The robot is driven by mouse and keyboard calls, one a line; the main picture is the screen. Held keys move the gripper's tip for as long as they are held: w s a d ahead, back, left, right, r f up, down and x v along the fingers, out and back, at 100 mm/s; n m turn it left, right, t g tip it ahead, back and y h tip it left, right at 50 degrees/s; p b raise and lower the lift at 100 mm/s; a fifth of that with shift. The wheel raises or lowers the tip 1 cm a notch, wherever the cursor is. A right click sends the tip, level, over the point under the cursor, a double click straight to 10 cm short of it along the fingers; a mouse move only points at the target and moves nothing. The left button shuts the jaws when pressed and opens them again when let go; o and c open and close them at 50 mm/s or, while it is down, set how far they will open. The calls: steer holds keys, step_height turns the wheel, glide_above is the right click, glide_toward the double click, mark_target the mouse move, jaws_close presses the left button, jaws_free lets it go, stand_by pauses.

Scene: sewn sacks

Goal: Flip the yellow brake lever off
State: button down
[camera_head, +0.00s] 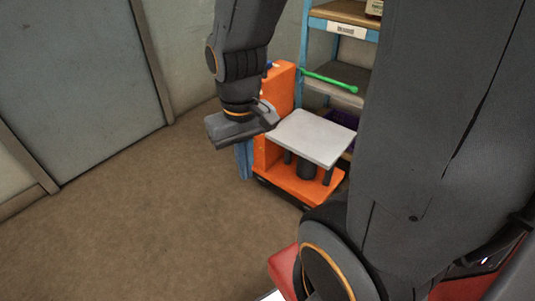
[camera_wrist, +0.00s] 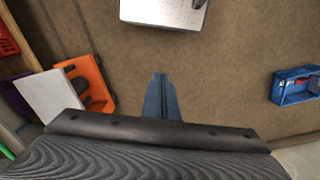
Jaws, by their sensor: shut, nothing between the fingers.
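I see no yellow brake lever in either view; it may be hidden or out of frame. An orange wheeled cart (camera_head: 278,92) with a pale flat top plate (camera_head: 318,136) stands in front of the shelf in the head view. In the wrist view the orange cart (camera_wrist: 95,82) and its pale plate (camera_wrist: 50,97) show at the left. My gripper (camera_head: 243,160) hangs just left of the cart, its blue fingers pointing down. In the wrist view my gripper (camera_wrist: 160,80) has its fingers together, empty and over bare floor.
A blue-framed shelf (camera_head: 342,74) with a green rod (camera_head: 328,80) stands behind the cart. A blue crate (camera_wrist: 297,90) lies at the right of the wrist view, and a light grey flat thing (camera_wrist: 165,12) at its top. Brown floor (camera_head: 150,215) left of the cart is clear.

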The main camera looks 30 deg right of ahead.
steer(key=w+d+f+m+t+b, duration=0.35)
steer(key=w+d+f+b, duration=0.2)
steer(key=w+f, duration=0.45)
steer(key=w+d+f+m+t+h+b, duration=0.15)
steer(key=w+d+f+m+b, duration=0.25)
steer(key=w+f+b, duration=0.45)
steer(key=w+d+f+m+t+b, duration=0.3)
steer(key=w+d+f+m+b, duration=0.15)
steer(key=w+f, duration=0.75)
steer(key=w+d+f+m+t+b, duration=0.3)
steer(key=w+d+f+m+b, duration=0.2)
steer(key=f+b, duration=0.3)
steer(key=w+d+f+m+t+b, duration=0.4)
steer(key=w+d+f+m+b, duration=0.2)
steer(key=f, duration=0.8)
steer(key=w+d+b, duration=0.2)
steer(key=b, duration=0.1)
steer(key=shift+w+m+t, duration=0.3)
steer(key=shift+r+h, duration=0.1)
steer(key=shift+h, duration=0.15)
